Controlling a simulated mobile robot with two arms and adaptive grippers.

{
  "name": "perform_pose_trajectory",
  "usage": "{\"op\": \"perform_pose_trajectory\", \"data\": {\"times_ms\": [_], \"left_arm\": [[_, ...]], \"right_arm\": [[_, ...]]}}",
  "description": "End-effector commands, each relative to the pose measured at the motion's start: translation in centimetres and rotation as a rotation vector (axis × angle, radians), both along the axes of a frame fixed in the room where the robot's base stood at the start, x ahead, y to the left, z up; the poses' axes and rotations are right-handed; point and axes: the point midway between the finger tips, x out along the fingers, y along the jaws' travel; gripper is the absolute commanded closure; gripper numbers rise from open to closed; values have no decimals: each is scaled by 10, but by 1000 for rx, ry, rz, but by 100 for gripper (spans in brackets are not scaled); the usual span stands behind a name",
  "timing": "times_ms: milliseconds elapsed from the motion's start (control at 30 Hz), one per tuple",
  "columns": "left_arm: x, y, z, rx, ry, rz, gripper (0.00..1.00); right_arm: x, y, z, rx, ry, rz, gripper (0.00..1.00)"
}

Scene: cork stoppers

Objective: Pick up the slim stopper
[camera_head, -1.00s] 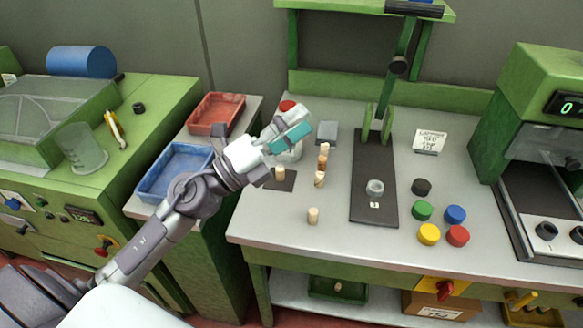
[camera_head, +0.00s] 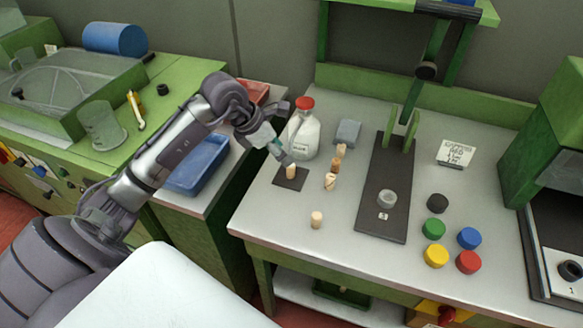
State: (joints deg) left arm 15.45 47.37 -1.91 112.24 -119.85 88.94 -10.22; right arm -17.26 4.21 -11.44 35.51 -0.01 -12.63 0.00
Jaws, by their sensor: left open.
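A pale cork stopper (camera_head: 291,171) stands upright on a small dark square pad (camera_head: 289,183). Another pale stopper (camera_head: 316,219) stands alone nearer the table's front edge. Several more stand close together in a short row, including a banded one (camera_head: 330,182) at its near end and a pale one (camera_head: 340,150) at its far end. I cannot tell for sure which is the slim one. My left gripper (camera_head: 283,157) is open, its tips just above and left of the stopper on the pad. Its fingers are small and partly hidden by its own body. My right gripper is out of view.
A white bottle with a red cap (camera_head: 303,132) stands just behind the left gripper. A green lever press with a dark base (camera_head: 384,210) is right of the row, with coloured round caps beyond. The table's front left is clear around the lone stopper.

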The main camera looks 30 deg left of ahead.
Motion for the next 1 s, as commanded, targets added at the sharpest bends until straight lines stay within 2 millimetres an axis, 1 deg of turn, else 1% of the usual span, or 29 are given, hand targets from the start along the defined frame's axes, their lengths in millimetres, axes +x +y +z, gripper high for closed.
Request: {"op": "perform_pose_trajectory", "data": {"times_ms": [100, 333, 500, 600, 733, 933, 1000], "left_arm": [[8, -5, -15, -4, 1, 0, 46], [13, -7, -30, -4, 1, 0, 46], [19, -8, -55, -7, 4, 1, 46], [26, -11, -66, -6, -1, 1, 46], [29, -12, -73, -2, -1, 0, 46], [29, -12, -74, -1, -2, -1, 46], [28, -12, -73, -1, -2, -1, 58]], "right_arm": [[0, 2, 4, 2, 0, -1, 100], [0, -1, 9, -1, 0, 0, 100], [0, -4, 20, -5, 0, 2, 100], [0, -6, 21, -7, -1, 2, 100], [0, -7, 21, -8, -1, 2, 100], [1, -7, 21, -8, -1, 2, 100], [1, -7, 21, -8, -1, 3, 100]]}}
